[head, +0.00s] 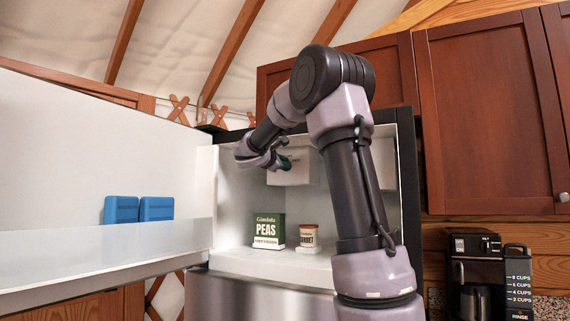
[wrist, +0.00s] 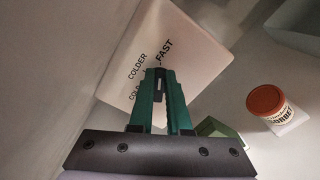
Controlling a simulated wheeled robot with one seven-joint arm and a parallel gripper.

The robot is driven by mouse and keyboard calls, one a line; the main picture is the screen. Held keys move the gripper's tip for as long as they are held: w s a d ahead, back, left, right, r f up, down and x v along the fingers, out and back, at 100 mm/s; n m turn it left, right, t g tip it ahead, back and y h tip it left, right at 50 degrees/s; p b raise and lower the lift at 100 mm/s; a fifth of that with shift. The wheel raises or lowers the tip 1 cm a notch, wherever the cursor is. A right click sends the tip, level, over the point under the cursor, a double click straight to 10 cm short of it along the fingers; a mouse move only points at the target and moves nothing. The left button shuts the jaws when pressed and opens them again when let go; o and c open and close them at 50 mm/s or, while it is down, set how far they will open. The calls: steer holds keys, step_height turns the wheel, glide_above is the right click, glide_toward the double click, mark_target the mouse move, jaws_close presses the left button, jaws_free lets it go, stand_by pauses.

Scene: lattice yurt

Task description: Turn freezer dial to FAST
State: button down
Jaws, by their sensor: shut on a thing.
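The freezer's white control box (head: 290,178) is on the back wall inside the open freezer compartment. In the wrist view its panel (wrist: 190,50) shows the printed words COLDER, COLD and FAST, tilted in the picture. My gripper (wrist: 160,77) has green fingers, and their tips are at the panel just below the FAST label. It is shut on the dial, which is mostly hidden between the fingers, so I cannot tell where it points. In the head view my gripper (head: 284,163) is in front of the box, partly hidden by my arm.
A green peas box (head: 268,231) and a sorbet tub (head: 308,238) with a red lid stand on the freezer floor below. The open freezer door (head: 95,160) is at left with two blue packs (head: 138,209). A coffee maker (head: 474,272) stands at right.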

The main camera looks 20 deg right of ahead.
steer(key=shift+f, duration=0.1)
steer(key=c, duration=0.9)
jaws_free()
steer(key=v, duration=1.1)
steer(key=shift+d, duration=0.1)
